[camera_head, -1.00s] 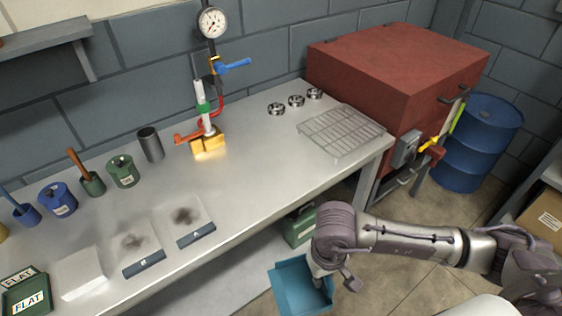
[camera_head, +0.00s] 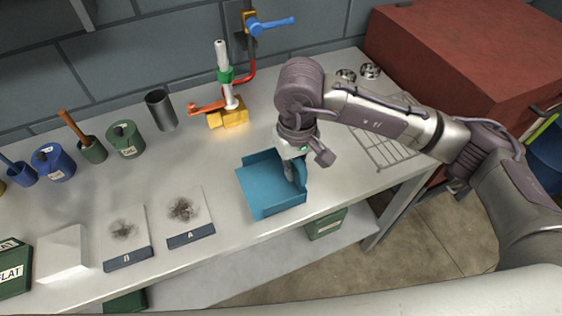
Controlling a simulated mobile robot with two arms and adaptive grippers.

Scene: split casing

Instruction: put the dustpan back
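The blue dustpan (camera_head: 264,192) is at the front edge of the steel workbench (camera_head: 190,170), to the right of the sample sheet marked A. My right gripper (camera_head: 297,168) comes down on the dustpan's right side and appears shut on its handle. The fingertips are partly hidden by the dustpan and the wrist. I cannot tell whether the dustpan rests on the bench or hangs just above it. My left gripper does not show.
Sheets A (camera_head: 187,212) and B (camera_head: 126,233) lie left of the dustpan. A burner stand (camera_head: 228,105) is behind it, and a wire rack (camera_head: 375,150) lies to the right, partly under my arm. Green and blue pots (camera_head: 125,139) line the back left. A red cabinet (camera_head: 450,50) stands right.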

